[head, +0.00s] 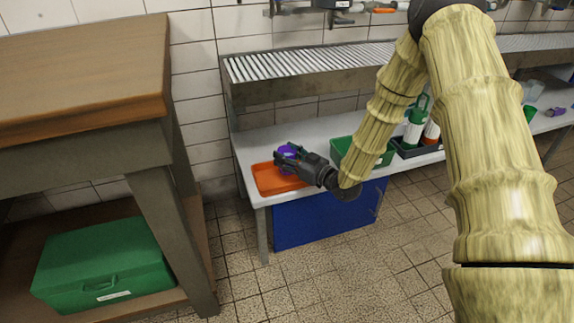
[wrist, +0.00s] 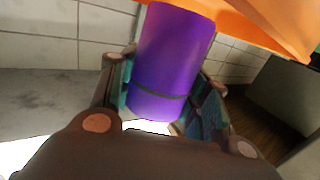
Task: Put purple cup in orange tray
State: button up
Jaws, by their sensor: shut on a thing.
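My gripper (head: 290,163) is shut on the purple cup (wrist: 170,58), which sits between its fingers (wrist: 165,100) in the wrist view. In the head view only part of the purple cup (head: 287,152) shows past my gripper. The orange tray (head: 270,184) lies at the left end of the grey bench, and the cup and my gripper are over it in that view. The orange tray (wrist: 262,22) also shows along the top of the wrist view, close beside the cup. I cannot tell whether the cup touches the tray.
A green tray (head: 342,150) and a dark tray (head: 407,150) with bottles (head: 416,125) stand farther right on the bench. A slatted shelf (head: 300,63) runs above the bench. A wooden table (head: 85,90) with a green box (head: 100,268) below is at left.

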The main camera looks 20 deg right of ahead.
jog(key=shift+f+b, duration=0.3)
jog(key=shift+f, duration=1.05)
jog(key=shift+f, duration=0.15)
jog(key=o, duration=1.2)
jog(key=shift+c, duration=0.2)
